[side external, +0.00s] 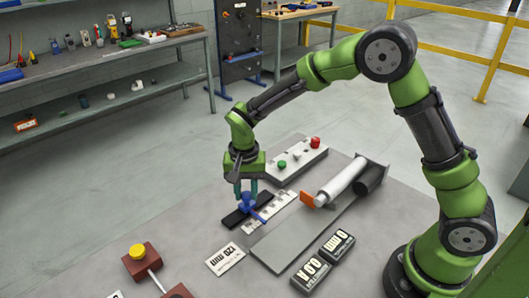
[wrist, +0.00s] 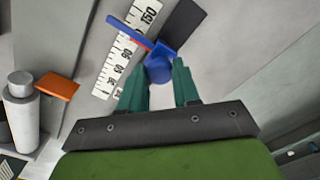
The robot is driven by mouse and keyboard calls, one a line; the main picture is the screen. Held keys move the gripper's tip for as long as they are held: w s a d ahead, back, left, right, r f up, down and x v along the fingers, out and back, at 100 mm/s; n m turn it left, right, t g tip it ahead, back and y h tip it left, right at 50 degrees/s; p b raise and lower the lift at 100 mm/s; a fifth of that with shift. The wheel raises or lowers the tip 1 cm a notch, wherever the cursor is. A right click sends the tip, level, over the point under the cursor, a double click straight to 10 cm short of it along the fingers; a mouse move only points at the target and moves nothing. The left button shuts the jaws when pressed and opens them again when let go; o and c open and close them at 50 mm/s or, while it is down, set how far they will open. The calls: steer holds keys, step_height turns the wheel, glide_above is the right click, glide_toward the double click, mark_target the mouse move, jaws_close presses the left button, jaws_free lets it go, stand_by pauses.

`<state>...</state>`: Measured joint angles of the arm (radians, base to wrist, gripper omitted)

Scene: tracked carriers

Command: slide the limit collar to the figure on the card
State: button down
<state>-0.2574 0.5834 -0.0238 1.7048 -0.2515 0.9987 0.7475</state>
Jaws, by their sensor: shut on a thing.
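The blue limit collar (side external: 246,203) sits on a dark rail (side external: 233,217) beside a white printed scale (side external: 268,212). My gripper (side external: 247,190) reaches down from above, with its green fingers shut on the collar. In the wrist view the collar (wrist: 158,68) is between the fingertips, and its blue arm with a red line crosses the scale (wrist: 113,72) between the 90 and 150 marks. The figure under the arm is hidden. A white card (side external: 225,259) lies on the table in front; it appears to read 120 mm.
A grey panel with green and red buttons (side external: 297,166) stands behind. A white cylinder (side external: 342,181) with an orange plate (side external: 307,199) lies to the right. A red box with a yellow button (side external: 139,258) is at front left.

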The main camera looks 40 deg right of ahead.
mark_target(251, 198)
steer(key=c, duration=0.8)
jaws_free()
steer(key=shift+a, duration=0.1)
step_height(251, 198, up, 17)
steer(key=shift+f, duration=0.1)
steer(key=s+d+r+n+t, duration=0.1)
steer(key=s+d+t, duration=0.1)
steer(key=s, duration=0.4)
steer(key=s+d+r+n+t+y, duration=0.1)
steer(key=s+d+n+t, duration=0.1)
steer(key=s, duration=0.5)
steer(key=s+d+r+n+t+y, duration=0.1)
steer(key=s+d+n+t, duration=0.1)
steer(key=s, duration=0.4)
steer(key=shift+s+d+t, duration=0.35)
steer(key=shift+d+t, duration=0.25)
steer(key=shift+d, duration=0.1)
